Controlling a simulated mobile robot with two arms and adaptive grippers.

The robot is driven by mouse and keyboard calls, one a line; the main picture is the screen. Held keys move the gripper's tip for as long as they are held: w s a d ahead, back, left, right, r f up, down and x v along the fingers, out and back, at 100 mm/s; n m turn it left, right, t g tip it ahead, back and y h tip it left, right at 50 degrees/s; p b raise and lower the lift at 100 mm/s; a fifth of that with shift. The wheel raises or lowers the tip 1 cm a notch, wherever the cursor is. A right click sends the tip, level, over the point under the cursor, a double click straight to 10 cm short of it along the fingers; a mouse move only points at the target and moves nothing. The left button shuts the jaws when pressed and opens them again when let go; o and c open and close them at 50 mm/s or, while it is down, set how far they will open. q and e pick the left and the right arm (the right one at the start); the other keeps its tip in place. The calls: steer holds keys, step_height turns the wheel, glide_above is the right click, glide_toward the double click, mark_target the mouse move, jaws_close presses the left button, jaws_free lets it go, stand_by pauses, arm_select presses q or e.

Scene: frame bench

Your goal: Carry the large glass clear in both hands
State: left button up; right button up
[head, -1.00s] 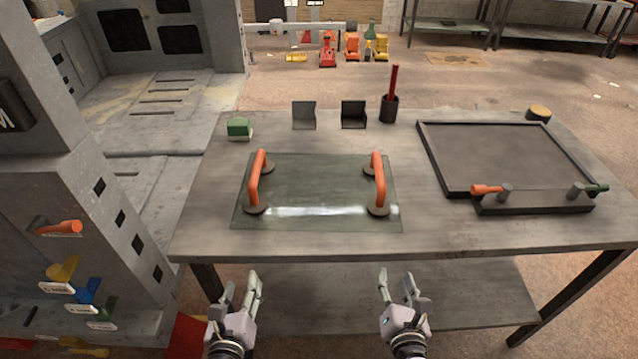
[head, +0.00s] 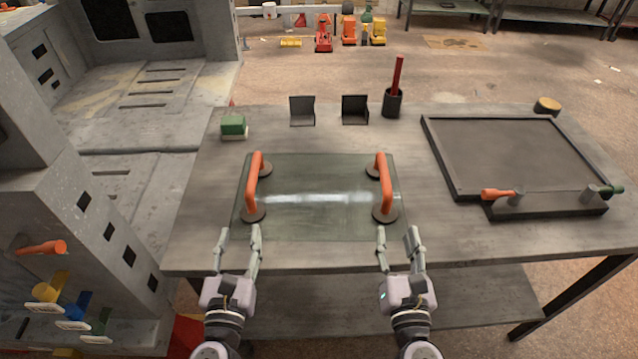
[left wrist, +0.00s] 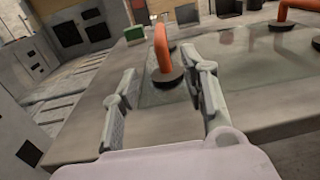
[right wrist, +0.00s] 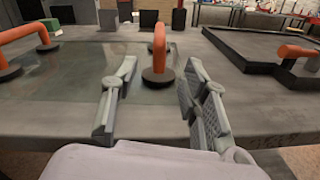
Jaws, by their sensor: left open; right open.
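The large glass (head: 318,222) is a clear greenish pane lying flat on the grey bench. Two orange handles on dark suction cups stand on it, a left handle (head: 253,188) and a right handle (head: 385,190). My left gripper (head: 240,232) is open and empty at the bench's front edge, just short of the left handle, which shows between its fingers in the left wrist view (left wrist: 161,48). My right gripper (head: 397,232) is open and empty, just short of the right handle, which shows between its fingers in the right wrist view (right wrist: 159,48). Neither gripper appears to touch a handle.
A black-framed tray (head: 455,185) with an orange-handled clamp bar (head: 545,206) lies at the right. A green block (head: 233,125), two small brackets (head: 302,112) (head: 355,110) and a dark cup (head: 392,103) stand behind the glass. A grey machine (head: 70,200) stands left of the bench.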

mark_target(252, 174)
arm_select(q)
steer(key=shift+s+r, duration=0.1)
steer(key=shift+s, duration=0.15)
arm_select(e)
steer(key=shift+s+r, duration=0.1)
steer(key=shift+s, duration=0.15)
arm_select(q)
steer(key=w, duration=1.7)
steer(key=shift+w, duration=0.35)
arm_select(e)
steer(key=w, duration=1.7)
steer(key=shift+w+d, duration=0.1)
steer(key=shift+w, duration=0.25)
arm_select(q)
steer(key=shift+d, duration=0.1)
steer(key=shift+c, duration=0.2)
arm_select(e)
steer(key=shift+c, duration=0.2)
arm_select(q)
jaws_close()
arm_select(e)
jaws_close()
arm_select(q)
steer(key=shift+r, duration=0.15)
arm_select(e)
steer(key=shift+w+r, duration=0.1)
steer(key=shift+r, duration=0.05)
